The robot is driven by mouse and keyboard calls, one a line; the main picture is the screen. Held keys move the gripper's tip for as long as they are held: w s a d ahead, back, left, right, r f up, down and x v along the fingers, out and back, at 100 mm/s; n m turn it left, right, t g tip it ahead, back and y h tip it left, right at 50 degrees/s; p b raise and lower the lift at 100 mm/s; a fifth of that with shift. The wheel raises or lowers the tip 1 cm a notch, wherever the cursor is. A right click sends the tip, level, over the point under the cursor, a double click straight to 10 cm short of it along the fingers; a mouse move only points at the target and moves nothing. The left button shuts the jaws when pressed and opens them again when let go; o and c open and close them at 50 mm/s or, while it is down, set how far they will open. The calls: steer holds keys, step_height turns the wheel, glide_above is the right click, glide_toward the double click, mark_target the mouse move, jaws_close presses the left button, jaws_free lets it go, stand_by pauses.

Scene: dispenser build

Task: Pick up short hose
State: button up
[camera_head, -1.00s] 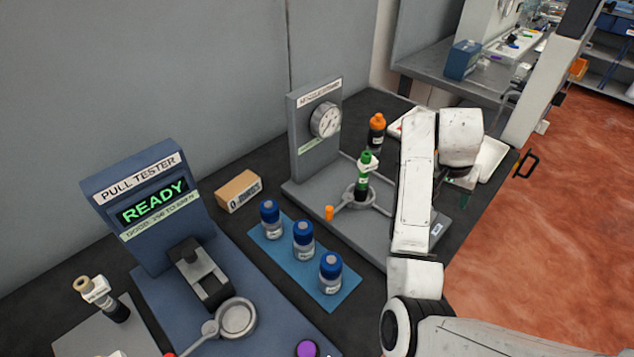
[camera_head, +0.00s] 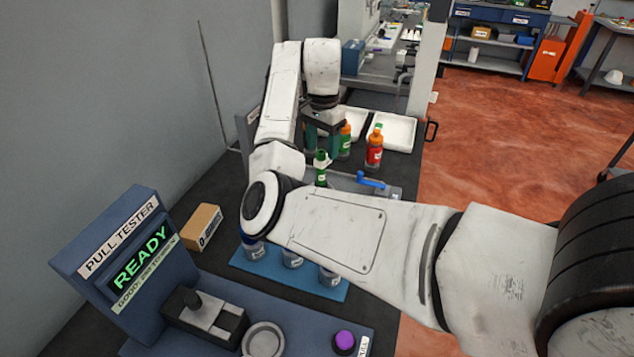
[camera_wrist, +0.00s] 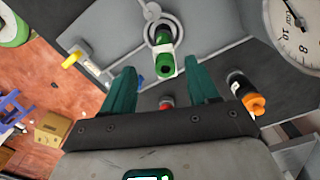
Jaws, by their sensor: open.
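I cannot make out a short hose in either view. My gripper (camera_wrist: 160,70) is open, its two teal fingers spread with nothing held between them. In the wrist view, a green-capped bottle (camera_wrist: 165,52) stands in a ring holder beyond the fingertips, apart from them. In the head view, my gripper (camera_head: 323,138) points down over the far part of the bench, near the green-capped bottle (camera_head: 321,167). My arm hides much of the bench there.
A blue handle (camera_head: 371,181) lies nearer. A gauge (camera_wrist: 296,30) is close at right in the wrist view.

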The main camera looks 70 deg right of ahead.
mark_target(321, 163)
steer(key=shift+w+d+f+p, duration=0.15)
steer(key=shift+f+p, duration=0.25)
steer(key=shift+f, duration=1.3)
steer(key=shift+w+d+f+p, duration=0.1)
steer(key=shift+f+p, duration=0.25)
steer(key=shift+f, duration=1.35)
jaws_close()
steer(key=shift+r, duration=0.1)
